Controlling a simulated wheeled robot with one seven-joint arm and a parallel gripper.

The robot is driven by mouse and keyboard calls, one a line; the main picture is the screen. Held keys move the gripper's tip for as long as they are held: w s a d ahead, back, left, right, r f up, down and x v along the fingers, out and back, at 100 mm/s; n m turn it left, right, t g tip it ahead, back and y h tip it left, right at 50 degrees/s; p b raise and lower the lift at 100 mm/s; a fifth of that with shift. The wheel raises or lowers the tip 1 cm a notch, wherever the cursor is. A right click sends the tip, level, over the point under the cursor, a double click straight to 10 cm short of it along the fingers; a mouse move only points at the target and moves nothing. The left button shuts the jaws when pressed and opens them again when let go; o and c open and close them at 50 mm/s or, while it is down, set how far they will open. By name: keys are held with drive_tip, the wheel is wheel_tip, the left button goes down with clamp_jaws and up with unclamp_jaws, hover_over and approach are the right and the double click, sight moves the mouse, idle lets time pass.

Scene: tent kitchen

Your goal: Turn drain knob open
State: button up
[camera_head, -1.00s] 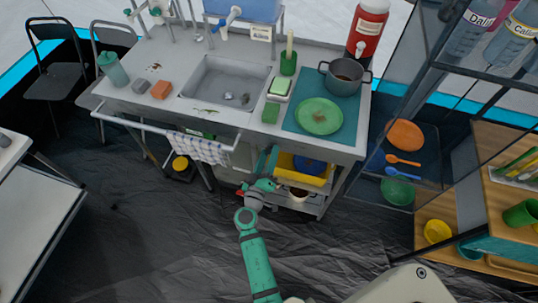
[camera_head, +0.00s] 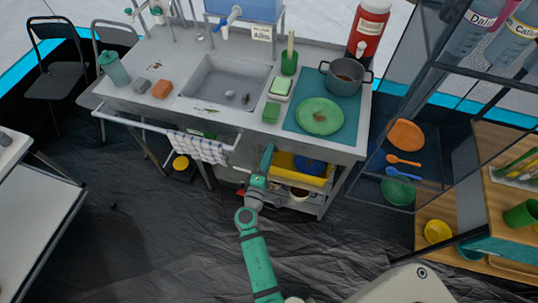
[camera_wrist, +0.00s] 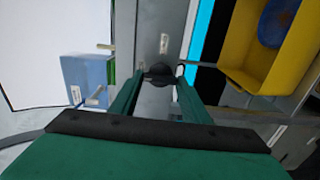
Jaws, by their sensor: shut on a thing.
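The drain knob (camera_wrist: 158,73) is a small dark, rounded piece in the wrist view, on a grey panel (camera_wrist: 155,101). My gripper (camera_wrist: 158,78) has one green finger on each side of the knob and is closed on it. In the head view my green wrist (camera_head: 257,182) is at the front of the sink unit, below the counter edge. The sink basin (camera_head: 226,82) is to its upper left. The knob and my fingertips cannot be made out in the head view.
A yellow bin (camera_wrist: 262,45) is close by at the upper right in the wrist view. The checked towel (camera_head: 199,148) hangs on a rail left of my wrist. The counter holds a pot (camera_head: 344,77) and a green plate (camera_head: 319,116). The dark floor in front is clear.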

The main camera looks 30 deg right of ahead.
idle(0.4)
drive_tip(key=o, duration=1)
drive_tip(key=shift+o, duration=0.2)
drive_tip(key=shift+s+a, duration=0.1)
drive_tip(key=v, duration=1)
drive_tip(key=shift+s+a, duration=0.2)
